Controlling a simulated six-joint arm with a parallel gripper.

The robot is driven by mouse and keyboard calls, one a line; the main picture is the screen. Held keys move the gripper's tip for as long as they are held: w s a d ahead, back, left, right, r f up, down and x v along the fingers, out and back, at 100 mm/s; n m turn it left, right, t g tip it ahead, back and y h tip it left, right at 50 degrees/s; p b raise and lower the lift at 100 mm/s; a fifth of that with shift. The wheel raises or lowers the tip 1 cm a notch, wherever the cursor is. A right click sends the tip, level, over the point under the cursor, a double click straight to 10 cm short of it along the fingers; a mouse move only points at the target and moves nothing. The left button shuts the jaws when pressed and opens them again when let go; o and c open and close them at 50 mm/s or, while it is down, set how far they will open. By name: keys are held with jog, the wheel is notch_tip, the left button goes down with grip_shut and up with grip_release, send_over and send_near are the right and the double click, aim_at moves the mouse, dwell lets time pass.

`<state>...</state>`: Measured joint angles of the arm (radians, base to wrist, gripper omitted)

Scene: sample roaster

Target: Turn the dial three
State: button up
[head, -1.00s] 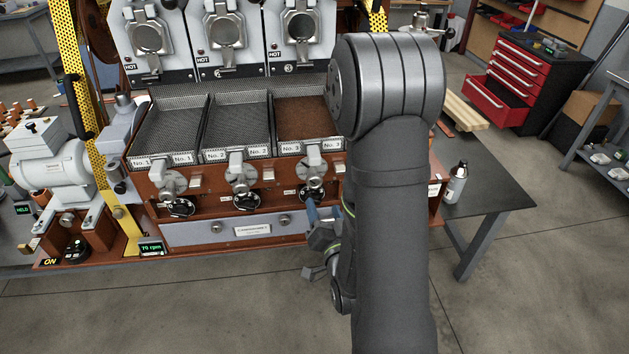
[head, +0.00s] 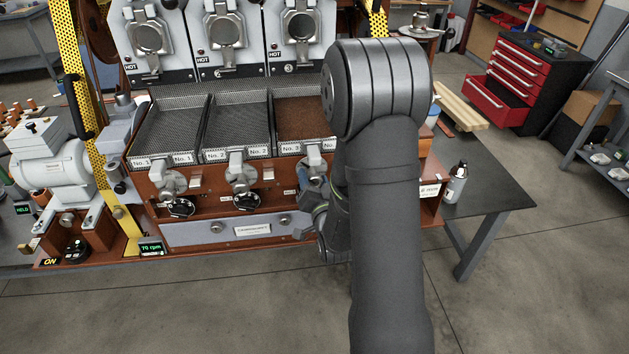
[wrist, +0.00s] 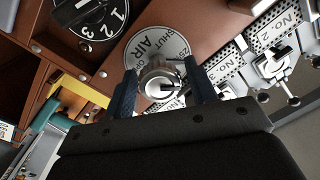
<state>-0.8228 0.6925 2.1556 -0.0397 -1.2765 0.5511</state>
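In the wrist view, a round pale dial plate (wrist: 142,44) marked "SHUT" and "AIR" has a silver knob (wrist: 158,79) at its middle. My gripper (wrist: 160,70) is open, with one dark blue finger on each side of this knob. I cannot tell whether the fingertips touch it. In the head view my gripper (head: 312,188) is under tray No. 3 (head: 303,118), and it hides the dial there. Matching dials under No. 1 (head: 180,208) and No. 2 (head: 246,202) show.
A black dial (wrist: 90,20) numbered 1, 2, 3 is close to the gripper in the wrist view. In the head view a small bottle (head: 455,184) stands on the dark table (head: 490,205), right of my arm.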

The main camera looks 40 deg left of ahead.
jog(key=c, duration=0.8)
jog(key=shift+o, duration=0.2)
jog(key=shift+n, duration=1.6)
jog(key=o, duration=1)
jog(key=v, duration=1.7)
jog(key=shift+s+d+r, duration=0.15)
jog(key=shift+d, duration=0.05)
